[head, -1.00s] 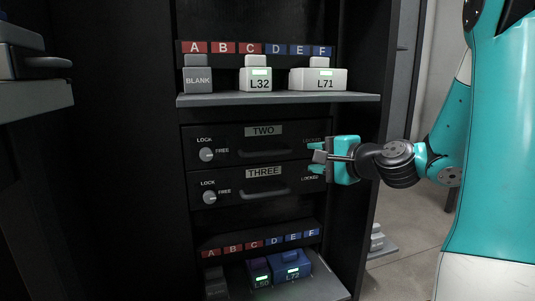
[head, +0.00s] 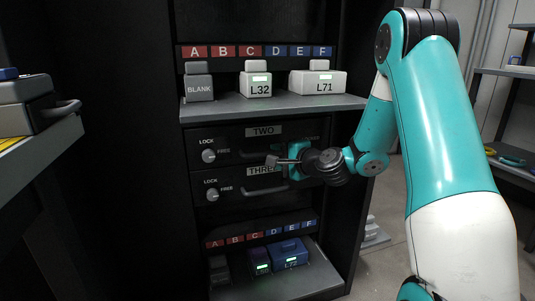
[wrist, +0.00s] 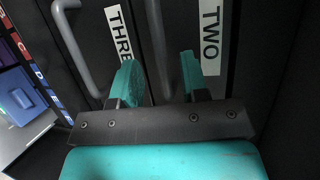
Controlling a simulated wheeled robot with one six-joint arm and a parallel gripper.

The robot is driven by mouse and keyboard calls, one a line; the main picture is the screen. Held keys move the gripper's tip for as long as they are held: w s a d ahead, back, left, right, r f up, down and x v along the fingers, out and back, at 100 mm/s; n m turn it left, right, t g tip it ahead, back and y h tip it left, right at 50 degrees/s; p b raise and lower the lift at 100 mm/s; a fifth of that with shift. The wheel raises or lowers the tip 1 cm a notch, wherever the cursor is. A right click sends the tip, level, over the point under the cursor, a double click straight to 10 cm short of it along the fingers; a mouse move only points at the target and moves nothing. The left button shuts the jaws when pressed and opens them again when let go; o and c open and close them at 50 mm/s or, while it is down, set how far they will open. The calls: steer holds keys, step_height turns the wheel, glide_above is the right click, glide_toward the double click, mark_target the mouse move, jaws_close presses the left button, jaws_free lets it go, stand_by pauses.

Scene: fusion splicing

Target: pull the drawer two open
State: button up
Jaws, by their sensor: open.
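Drawer two (head: 235,143) is a black front labelled TWO, flush with the cabinet in the head view. Its grey bar handle (wrist: 158,45) shows in the wrist view between the two teal fingers of my gripper (wrist: 160,68). The fingers are apart, one on each side of the handle, with gaps visible. In the head view my gripper (head: 285,160) is at the right part of the drawer front and hides part of the handle. The knob of drawer two (head: 208,156) stands left of the handle between LOCK and FREE; its exact setting is too small to tell.
Drawer three (head: 230,197) is just below, shut, with its own handle (wrist: 75,45). A shelf (head: 280,106) above holds the BLANK, L32 and L71 boxes. A lower shelf (head: 315,280) holds blue boxes. A grey counter (head: 40,150) stands at the left.

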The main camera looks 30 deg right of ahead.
mark_target(268, 153)
steer(key=x, duration=0.5)
steer(key=shift+s, duration=0.1)
jaws_close()
